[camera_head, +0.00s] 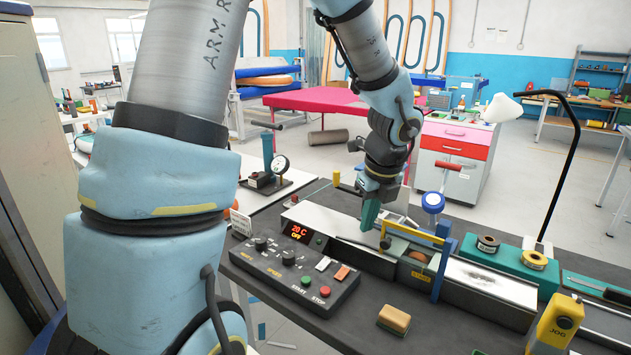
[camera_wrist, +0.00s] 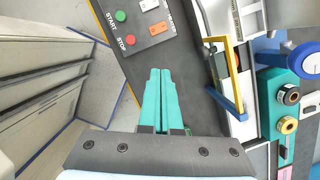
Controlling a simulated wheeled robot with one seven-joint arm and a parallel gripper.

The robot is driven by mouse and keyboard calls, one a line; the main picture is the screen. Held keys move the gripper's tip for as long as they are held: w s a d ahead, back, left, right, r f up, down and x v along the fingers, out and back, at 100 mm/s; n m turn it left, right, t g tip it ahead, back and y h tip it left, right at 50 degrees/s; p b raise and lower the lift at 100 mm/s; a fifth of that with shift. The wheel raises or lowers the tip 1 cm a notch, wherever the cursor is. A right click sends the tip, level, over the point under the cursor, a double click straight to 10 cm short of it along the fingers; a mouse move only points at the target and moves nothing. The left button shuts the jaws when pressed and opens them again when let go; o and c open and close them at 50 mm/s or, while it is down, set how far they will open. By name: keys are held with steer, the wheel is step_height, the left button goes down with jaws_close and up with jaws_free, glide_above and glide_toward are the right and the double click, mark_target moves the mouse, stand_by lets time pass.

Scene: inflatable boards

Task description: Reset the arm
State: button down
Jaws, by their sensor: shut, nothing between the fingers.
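My arm reaches from the left over the workbench, and my gripper (camera_head: 369,216) points down above the machine near its blue and yellow frame (camera_head: 440,258). In the wrist view my gripper (camera_wrist: 160,72) shows two long teal fingers lying side by side, shut with nothing between them. Below the fingers in the wrist view is the dark bench top (camera_wrist: 195,85). I cannot tell the exact height of the fingertips above the machine.
A sponge-like block (camera_head: 394,319), a yellow device (camera_head: 558,325), tape rolls (camera_head: 534,260) and a black lamp arm (camera_head: 560,180) stand to the right. Bare bench lies around the block.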

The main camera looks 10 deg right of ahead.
steer(key=s+a+f+n+b, duration=0.1)
steer(key=s+a+n, duration=0.1)
steer(key=a+n, duration=1)
steer(key=s+a+n+g+b, duration=0.1)
steer(key=s+a+n, duration=0.1)
steer(key=a+n, duration=1)
steer(key=n, duration=0.6)
steer(key=shift+s+f+n+h, duration=0.15)
steer(key=shift+f+n+h, duration=0.25)
